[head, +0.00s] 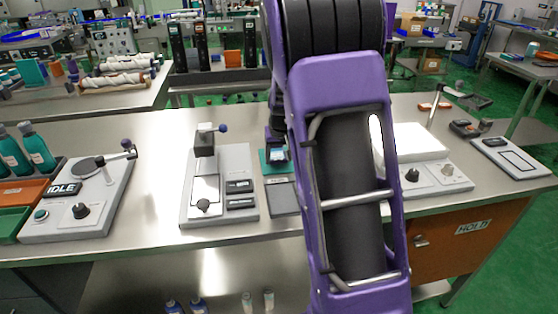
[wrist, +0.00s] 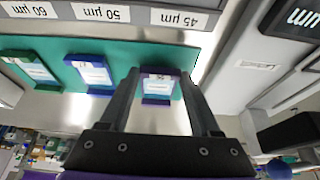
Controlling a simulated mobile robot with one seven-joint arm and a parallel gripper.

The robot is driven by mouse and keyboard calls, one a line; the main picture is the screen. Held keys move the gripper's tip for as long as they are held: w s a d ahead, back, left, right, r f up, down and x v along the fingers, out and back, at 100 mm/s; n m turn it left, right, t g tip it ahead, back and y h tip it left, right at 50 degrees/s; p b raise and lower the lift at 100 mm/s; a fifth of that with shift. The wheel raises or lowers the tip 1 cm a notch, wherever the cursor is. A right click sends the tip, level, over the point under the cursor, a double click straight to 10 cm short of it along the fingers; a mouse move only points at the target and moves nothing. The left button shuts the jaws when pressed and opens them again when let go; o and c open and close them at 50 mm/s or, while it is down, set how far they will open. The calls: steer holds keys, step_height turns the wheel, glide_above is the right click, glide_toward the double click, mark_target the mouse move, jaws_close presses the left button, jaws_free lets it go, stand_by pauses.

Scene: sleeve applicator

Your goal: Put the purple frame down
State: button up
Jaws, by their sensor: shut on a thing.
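The purple frame (wrist: 157,101) has a pale printed centre and sits between my fingertips in the wrist view. My gripper (wrist: 160,88) is shut on it. The frame is over the teal mat (wrist: 140,54), below the upside-down "45 µm" label (wrist: 178,19); whether it touches the mat I cannot tell.
A grey device with a lever (head: 236,160) stands left of the mat. A lever device marked "IDLE" (head: 63,189) is further left. A white-topped device (head: 420,142) is to the right of my arm. Bare steel bench (head: 150,150) lies between the two left devices.

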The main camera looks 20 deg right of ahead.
steer(key=shift+f, duration=0.45)
steer(key=shift+f, duration=0.2)
steer(key=o, duration=1.5)
steer(key=shift+r, duration=0.15)
steer(key=shift+r, duration=0.3)
steer(key=p+v, duration=0.2)
steer(key=v, duration=0.9)
steer(key=shift+s+a+r, duration=0.1)
steer(key=shift+s+r, duration=0.1)
